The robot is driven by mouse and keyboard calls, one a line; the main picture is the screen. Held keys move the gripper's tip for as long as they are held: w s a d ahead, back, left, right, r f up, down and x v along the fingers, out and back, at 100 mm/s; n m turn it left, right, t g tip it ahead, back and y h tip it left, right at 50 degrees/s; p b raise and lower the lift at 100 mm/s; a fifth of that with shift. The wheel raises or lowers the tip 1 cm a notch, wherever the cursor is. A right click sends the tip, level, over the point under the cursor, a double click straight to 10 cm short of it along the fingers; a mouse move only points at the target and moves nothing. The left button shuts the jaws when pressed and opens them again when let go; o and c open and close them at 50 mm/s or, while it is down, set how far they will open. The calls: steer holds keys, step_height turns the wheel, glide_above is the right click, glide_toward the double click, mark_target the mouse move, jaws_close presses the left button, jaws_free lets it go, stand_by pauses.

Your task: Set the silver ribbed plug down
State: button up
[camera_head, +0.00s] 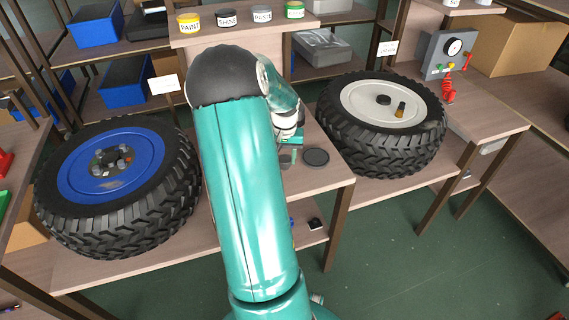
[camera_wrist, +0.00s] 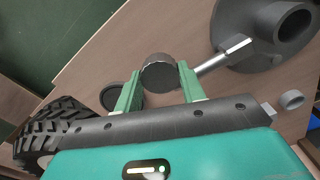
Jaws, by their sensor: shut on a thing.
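In the head view my gripper (camera_head: 288,155) is over the middle table, mostly behind my teal arm, and the plug cannot be made out there.
A black disc (camera_head: 316,157) lies on the table close to my gripper.

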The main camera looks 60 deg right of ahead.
mark_target(285, 163)
steer(key=shift+w+d+f, duration=0.2)
steer(key=shift+d+f, duration=0.25)
steer(key=shift+f, duration=0.1)
steer(key=shift+w+d+f, duration=0.1)
steer(key=shift+d+f, duration=0.05)
steer(key=shift+f, duration=1.6)
steer(key=shift+f, duration=0.2)
steer(key=o, duration=1.1)
steer(key=shift+r, duration=0.1)
